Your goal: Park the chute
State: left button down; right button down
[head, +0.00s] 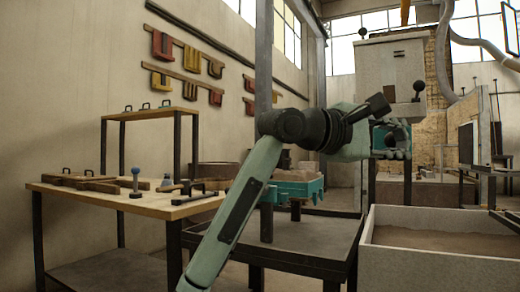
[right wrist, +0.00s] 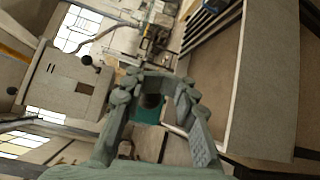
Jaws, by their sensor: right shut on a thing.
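My right gripper (head: 398,140) is in front of the lower part of the pale furnace-like box (head: 393,65). Its fingers are closed around a dark round knob (right wrist: 152,100). A teal piece (right wrist: 148,114) shows just behind the knob in the right wrist view, mostly hidden by the fingers. I cannot tell for sure whether this piece is the chute. The box also shows at the left of the right wrist view (right wrist: 68,84), with black ball knobs on it. My left gripper is not in view.
A large sand-filled box (head: 440,250) stands at the right. A wooden bench (head: 125,199) with tools stands at the left. Wall racks hang behind.

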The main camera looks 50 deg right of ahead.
jog(key=v, duration=1.1)
jog(key=shift+w+a, duration=0.15)
jog(key=shift+a, duration=0.2)
dwell(0.4)
